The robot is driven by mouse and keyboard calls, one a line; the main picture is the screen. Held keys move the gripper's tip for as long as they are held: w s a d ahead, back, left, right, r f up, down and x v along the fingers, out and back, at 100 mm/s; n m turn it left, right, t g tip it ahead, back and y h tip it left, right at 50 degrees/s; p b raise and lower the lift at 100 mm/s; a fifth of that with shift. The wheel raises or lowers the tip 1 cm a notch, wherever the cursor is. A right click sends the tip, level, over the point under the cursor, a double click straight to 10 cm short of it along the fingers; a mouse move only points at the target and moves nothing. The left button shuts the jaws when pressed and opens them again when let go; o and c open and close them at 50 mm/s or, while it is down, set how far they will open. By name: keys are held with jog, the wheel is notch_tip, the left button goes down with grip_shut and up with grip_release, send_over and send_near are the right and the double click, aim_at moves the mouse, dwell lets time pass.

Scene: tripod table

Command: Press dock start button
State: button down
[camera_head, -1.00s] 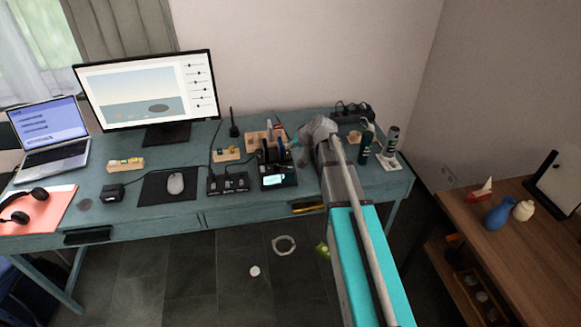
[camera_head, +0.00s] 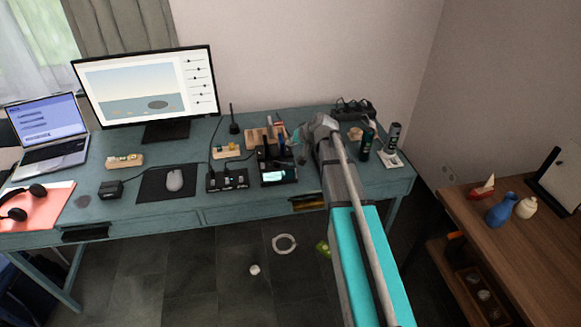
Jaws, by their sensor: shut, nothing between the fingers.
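The dock (camera_head: 279,177) is a small black box with a lit pale panel on its front. It stands near the front edge of the teal desk, right of centre. Its start button is too small to make out. My gripper (camera_head: 300,152) is shut and empty, just above and behind the dock's right side. It is small and partly hidden by my own wrist. I cannot tell whether it touches the dock.
A black switch box (camera_head: 227,181) with cables sits left of the dock. A wooden rack (camera_head: 264,136) stands behind it.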

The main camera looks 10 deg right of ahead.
aim_at(291, 164)
jog(key=shift+f+b, duration=3.25)
jog(key=shift+f, duration=0.3)
jog(key=shift+d+f+b, duration=0.1)
jog(key=shift+f+b, duration=0.65)
jog(key=shift+r, duration=0.15)
jog(key=shift+r+p, duration=0.65)
jog(key=shift+p, duration=0.15)
jog(key=shift+r, duration=0.1)
jog(key=shift+r+p, duration=2.4)
jog(key=shift+p, duration=0.1)
